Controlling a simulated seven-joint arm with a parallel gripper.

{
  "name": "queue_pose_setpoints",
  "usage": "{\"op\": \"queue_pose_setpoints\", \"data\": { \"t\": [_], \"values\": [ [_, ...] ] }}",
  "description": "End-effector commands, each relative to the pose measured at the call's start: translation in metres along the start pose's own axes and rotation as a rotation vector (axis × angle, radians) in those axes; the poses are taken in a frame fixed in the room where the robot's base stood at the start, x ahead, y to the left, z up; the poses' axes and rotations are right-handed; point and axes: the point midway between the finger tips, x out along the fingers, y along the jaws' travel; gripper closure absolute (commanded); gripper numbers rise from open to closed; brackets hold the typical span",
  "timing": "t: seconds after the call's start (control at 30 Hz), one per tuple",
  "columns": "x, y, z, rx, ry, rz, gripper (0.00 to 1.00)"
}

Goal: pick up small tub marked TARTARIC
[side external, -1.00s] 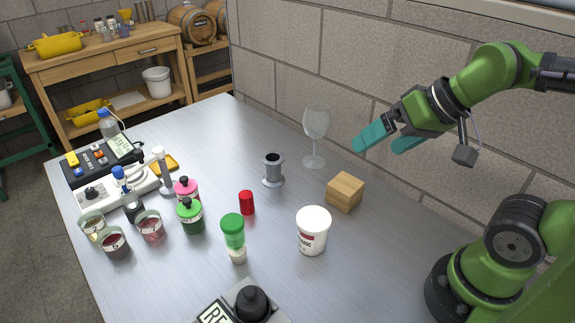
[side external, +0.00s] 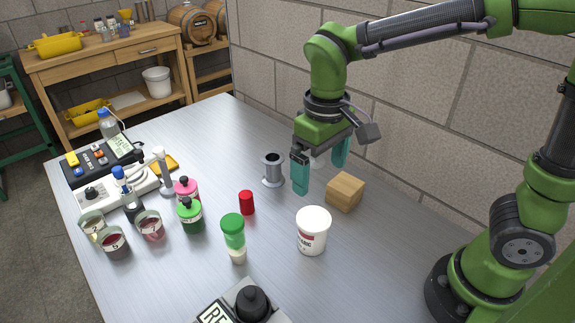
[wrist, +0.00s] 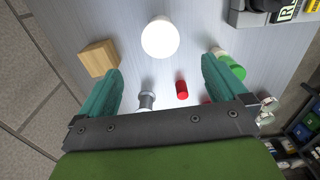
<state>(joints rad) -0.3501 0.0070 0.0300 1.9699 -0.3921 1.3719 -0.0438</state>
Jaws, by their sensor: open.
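The small white tub (side external: 312,232) stands upright on the grey bench, with a white lid and a red and dark label that is only partly legible. In the wrist view its round white lid (wrist: 160,38) lies ahead of my fingertips, centred between them. My gripper (side external: 320,180) points down, open and empty, above the bench and behind the tub in the side view. It does not touch the tub. In the wrist view both teal fingers of my gripper (wrist: 161,68) are spread wide.
A wooden block (side external: 345,191) stands near the tub. A green-capped bottle (side external: 232,231), a red cylinder (side external: 247,203) and a grey metal cylinder (side external: 272,170) stand to its left. A wine glass is mostly hidden behind my gripper.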

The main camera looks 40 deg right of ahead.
Motion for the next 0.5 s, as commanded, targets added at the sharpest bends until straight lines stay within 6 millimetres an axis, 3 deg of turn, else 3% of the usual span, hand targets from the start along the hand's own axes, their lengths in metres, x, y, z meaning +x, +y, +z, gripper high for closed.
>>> {"op": "queue_pose_setpoints", "data": {
  "t": [0.5],
  "values": [
    [0.101,0.001,0.002,0.003,-0.010,0.000,0.01]
  ]
}}
